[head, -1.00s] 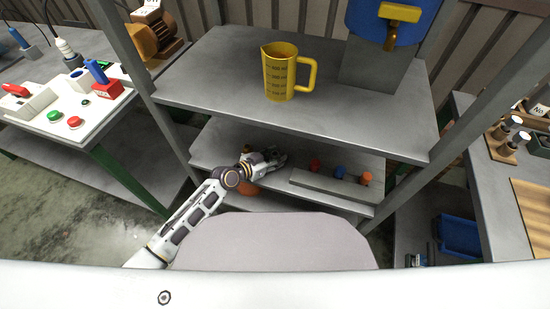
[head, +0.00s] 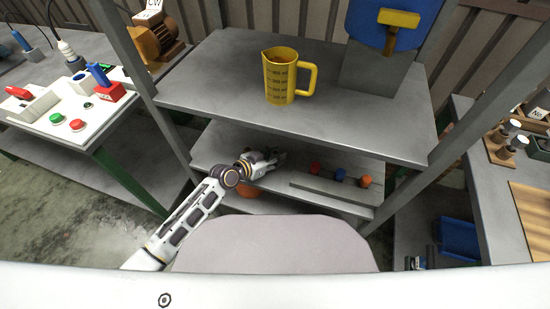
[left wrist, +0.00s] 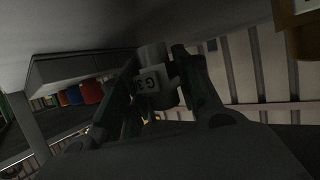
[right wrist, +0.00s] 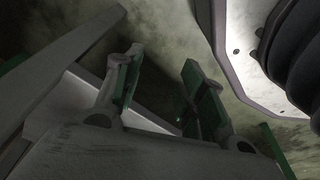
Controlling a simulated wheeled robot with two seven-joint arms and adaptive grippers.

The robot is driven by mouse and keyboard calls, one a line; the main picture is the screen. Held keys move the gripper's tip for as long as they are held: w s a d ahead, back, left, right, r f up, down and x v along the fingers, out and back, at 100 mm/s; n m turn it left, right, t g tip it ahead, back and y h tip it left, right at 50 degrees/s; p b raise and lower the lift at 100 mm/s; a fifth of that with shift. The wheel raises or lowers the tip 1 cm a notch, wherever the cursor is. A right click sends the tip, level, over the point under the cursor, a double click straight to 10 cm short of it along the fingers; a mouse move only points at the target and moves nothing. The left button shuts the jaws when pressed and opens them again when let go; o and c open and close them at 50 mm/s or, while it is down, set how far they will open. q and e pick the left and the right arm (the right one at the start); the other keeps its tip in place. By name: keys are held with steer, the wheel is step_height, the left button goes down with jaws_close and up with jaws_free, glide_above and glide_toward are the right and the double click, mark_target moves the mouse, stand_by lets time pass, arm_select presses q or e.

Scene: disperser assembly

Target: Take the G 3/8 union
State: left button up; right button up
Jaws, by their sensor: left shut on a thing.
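The union (left wrist: 153,80) is a grey cylindrical piece with a white label reading "G 3" in the left wrist view; the rest of the label is hidden. My left gripper (left wrist: 158,92) is shut on it, one finger on each side. In the head view my left gripper (head: 268,158) is above the lower shelf (head: 220,146), at its left part, and the union is too small to tell there. My right gripper (right wrist: 155,88) shows in the right wrist view with its fingers apart and nothing between them.
Red, blue and orange pieces (head: 340,175) stand behind a grey bar (head: 330,190) on the lower shelf, right of my left gripper. The upper shelf (head: 200,85) overhangs it and carries a yellow jug (head: 279,80). Metal posts (head: 455,135) flank the rack.

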mark_target(275, 152)
arm_select(q)
steer(key=shift+r+p, duration=0.85)
steer(key=shift+r, duration=3.05)
arm_select(e)
steer(key=shift+s+d+f, duration=0.4)
steer(key=shift+s+f, duration=0.1)
steer(key=shift+f, duration=0.15)
steer(key=shift+s+d+f, duration=0.4)
steer(key=shift+s+f, duration=0.1)
steer(key=shift+f, duration=0.15)
steer(key=shift+s+d+f, duration=0.4)
steer(key=shift+s+f, duration=0.1)
steer(key=shift+f, duration=0.15)
